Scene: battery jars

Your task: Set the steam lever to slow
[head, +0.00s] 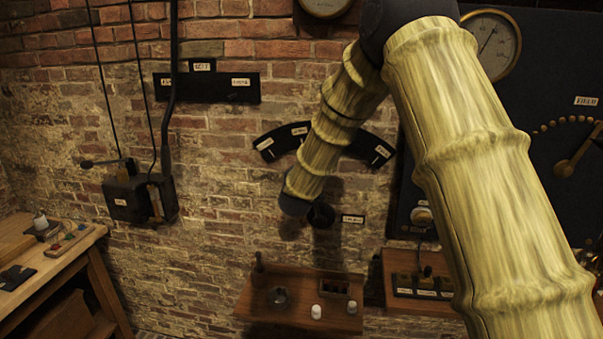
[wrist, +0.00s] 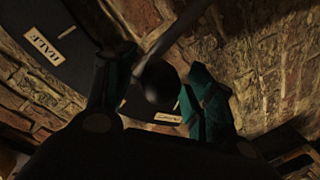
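The black arc plate (head: 272,146) with several white labels is on the brick wall in the head view. A dark round hub (head: 321,215) sits below it beside a small white label (head: 353,218); my arm hides much of the lever area. In the wrist view, the plate (wrist: 75,62) carries an upside-down label reading HALF (wrist: 44,43). A dark round knob (wrist: 158,82) with a grey rod lies between the fingers of my gripper (wrist: 160,88). The fingers stand apart with gaps beside the knob. My gripper's fingers cannot be made out in the head view.
A wooden shelf (head: 262,314) with small parts juts out below the arc. A dark lever box (head: 140,195) with a tall rod is on the wall at left. A dark panel (head: 560,90) with a gauge is at right. A workbench (head: 60,262) stands at lower left.

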